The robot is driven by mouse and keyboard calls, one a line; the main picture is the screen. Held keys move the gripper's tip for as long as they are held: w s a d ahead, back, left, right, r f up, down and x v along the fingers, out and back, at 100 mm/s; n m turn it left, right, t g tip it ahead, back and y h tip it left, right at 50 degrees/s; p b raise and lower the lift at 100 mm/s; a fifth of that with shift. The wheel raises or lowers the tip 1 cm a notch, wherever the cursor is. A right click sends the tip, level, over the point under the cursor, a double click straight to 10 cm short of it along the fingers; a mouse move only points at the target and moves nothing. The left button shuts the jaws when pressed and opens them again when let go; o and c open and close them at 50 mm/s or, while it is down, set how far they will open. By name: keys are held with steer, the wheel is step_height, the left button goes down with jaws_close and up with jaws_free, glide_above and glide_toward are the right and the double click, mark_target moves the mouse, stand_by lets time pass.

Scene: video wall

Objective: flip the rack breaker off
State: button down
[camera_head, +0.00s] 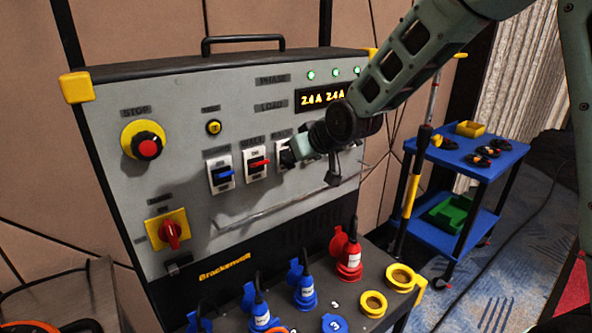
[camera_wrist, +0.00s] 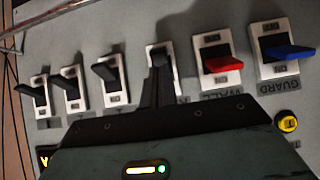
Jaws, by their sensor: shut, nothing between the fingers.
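The rack breaker (camera_head: 281,147) looks to be the third in a row on the grey panel, right of the blue and red levers; its label is hard to read. My gripper (camera_head: 291,157) is shut and empty, with its dark fingertips right at this breaker. In the wrist view the closed fingers (camera_wrist: 158,70) cover most of the same breaker (camera_wrist: 177,78), leaving parts of its white plate visible. Its lever is largely hidden, so its position and any contact are unclear.
The red-lever breaker (camera_wrist: 222,64) and blue-lever breaker (camera_wrist: 290,53) are close on one side; several black-lever breakers (camera_wrist: 73,88) are on the other. A thin bar (camera_head: 262,208) runs below the row. Plugs (camera_head: 304,290) stand on the ledge. A blue cart (camera_head: 466,158) is at right.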

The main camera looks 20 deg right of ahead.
steer(key=shift+r, duration=0.3)
steer(key=shift+w+a+r, duration=0.25)
steer(key=shift+w+r, duration=0.1)
steer(key=shift+w, duration=0.3)
